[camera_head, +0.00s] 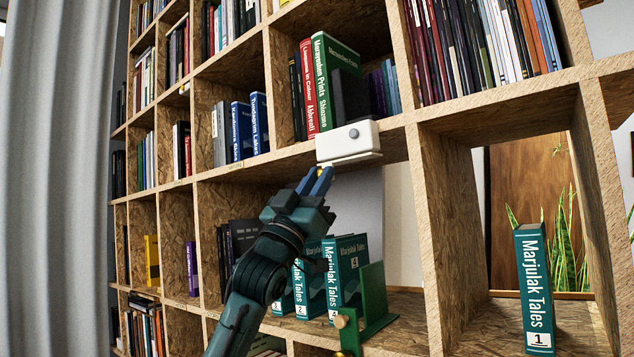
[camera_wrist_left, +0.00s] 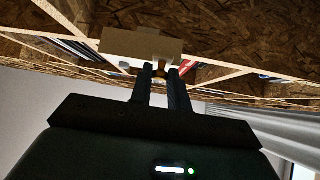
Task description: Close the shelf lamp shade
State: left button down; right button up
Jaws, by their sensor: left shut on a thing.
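The shelf lamp (camera_head: 347,142) is a cream-white box with a grey round button, fixed at the front edge of a shelf board. A thin flap, which looks like its shade (camera_head: 352,160), lies along its underside. My left gripper (camera_head: 318,180) reaches up from below, its blue fingertips shut at the lamp's lower left. The fingers partly hide this part. How far the shade is open is hard to tell. My right gripper is not in view.
Another teal book (camera_head: 535,285) stands alone at the right. Upright bookcase boards (camera_head: 455,230) flank the bay.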

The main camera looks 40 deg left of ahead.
pick_arm(q)
jog(key=c, duration=1.3)
grip_release()
jog(key=shift+c, duration=0.2)
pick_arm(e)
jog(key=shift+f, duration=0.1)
